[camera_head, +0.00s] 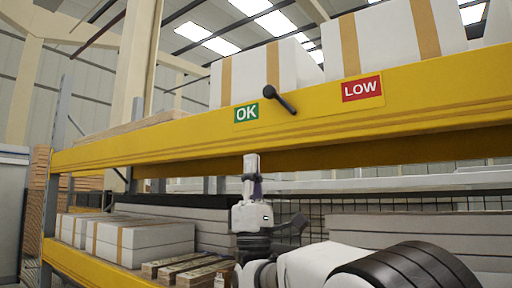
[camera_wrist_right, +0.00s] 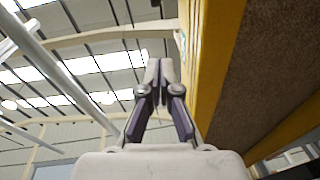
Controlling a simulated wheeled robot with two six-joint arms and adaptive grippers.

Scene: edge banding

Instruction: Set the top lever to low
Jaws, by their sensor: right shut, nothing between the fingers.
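A dark lever (camera_head: 281,100) is mounted on the front of the yellow beam (camera_head: 200,135), between a green OK label (camera_head: 246,114) and a red LOW label (camera_head: 361,89). Its round knob end points up and left, on the OK side. My right gripper (camera_head: 251,163) is below the beam, under the OK label, pointing up. Its fingers are together, with nothing between them, and it is apart from the lever. In the right wrist view the shut fingertips (camera_wrist_right: 159,66) are left of the beam (camera_wrist_right: 214,60); the lever cannot be made out there. My left gripper is not in view.
White taped boxes (camera_head: 394,40) stand on the shelf above the beam. The lower shelf holds more boxes (camera_head: 150,238) and stacked boards (camera_head: 187,268). The front of the beam around the lever looks clear.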

